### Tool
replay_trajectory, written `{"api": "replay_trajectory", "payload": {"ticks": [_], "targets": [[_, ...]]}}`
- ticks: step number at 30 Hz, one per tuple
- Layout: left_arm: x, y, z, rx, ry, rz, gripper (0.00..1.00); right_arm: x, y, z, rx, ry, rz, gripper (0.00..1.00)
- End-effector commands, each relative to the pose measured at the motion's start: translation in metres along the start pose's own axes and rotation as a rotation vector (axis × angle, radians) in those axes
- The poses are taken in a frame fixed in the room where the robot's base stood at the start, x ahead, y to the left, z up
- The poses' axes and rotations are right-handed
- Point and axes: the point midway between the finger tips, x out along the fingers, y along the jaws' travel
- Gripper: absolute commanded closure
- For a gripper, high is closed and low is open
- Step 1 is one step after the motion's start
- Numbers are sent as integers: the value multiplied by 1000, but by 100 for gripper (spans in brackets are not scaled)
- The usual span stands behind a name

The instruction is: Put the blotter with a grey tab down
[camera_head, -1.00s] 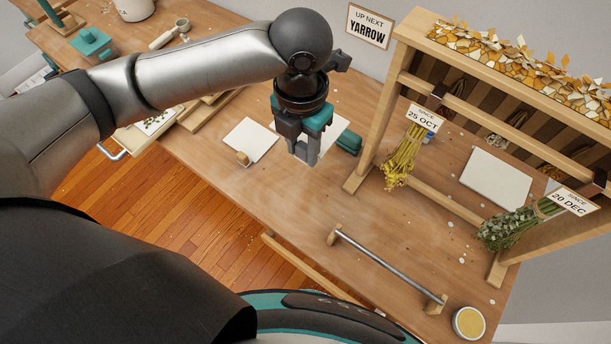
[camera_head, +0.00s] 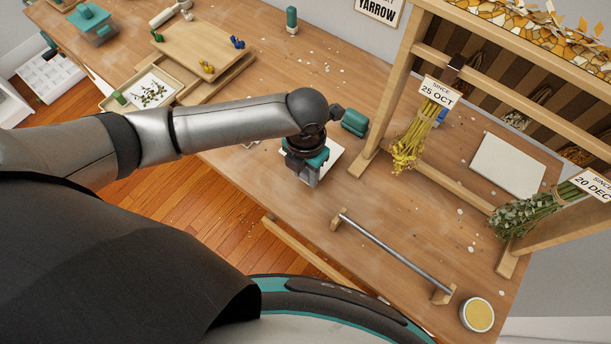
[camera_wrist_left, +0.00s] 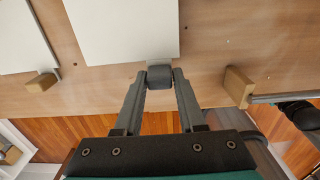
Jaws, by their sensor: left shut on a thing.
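The blotter with a grey tab is a white sheet (camera_wrist_left: 125,30) ahead of my left gripper in the left wrist view. My left gripper (camera_wrist_left: 160,84) is shut on its grey tab (camera_wrist_left: 160,76). In the head view, my left gripper (camera_head: 307,177) points down over the front of the bench and hides much of the blotter (camera_head: 331,155). I cannot tell whether the sheet touches the bench. Another white blotter (camera_wrist_left: 25,40), with a wooden tab (camera_wrist_left: 40,82), lies at the left in the wrist view; my arm mostly hides it in the head view. My right gripper is not in view.
A metal bar on wooden posts (camera_head: 395,250) is right of my gripper, near the bench's front edge. A teal block (camera_head: 354,122) is behind it. The wooden rack (camera_head: 393,95) with hanging bunches (camera_head: 413,145) stands to the right. A white sheet (camera_head: 507,165) lies under the rack.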

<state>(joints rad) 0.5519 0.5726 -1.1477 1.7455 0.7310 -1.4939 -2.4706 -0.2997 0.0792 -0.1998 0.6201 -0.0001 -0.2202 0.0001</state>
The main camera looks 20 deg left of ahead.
Motion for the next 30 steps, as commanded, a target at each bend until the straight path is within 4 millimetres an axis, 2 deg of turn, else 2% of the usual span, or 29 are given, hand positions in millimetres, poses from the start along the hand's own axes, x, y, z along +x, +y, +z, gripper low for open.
{"api": "replay_trajectory", "payload": {"ticks": [1, 4, 17, 18, 25, 30], "targets": [[11, 0, 0, -2, 2, 0, 100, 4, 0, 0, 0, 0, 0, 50], [22, -1, 0, 0, 1, -1, 100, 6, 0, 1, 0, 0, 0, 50], [27, 0, 0, 0, -1, 0, 100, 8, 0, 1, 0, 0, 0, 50], [27, 0, 0, 0, 0, 0, 57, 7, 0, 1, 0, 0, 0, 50], [26, 0, 0, 0, 0, 0, 32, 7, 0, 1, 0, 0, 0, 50], [26, 0, 0, 0, 0, 0, 31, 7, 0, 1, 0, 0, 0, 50]]}}
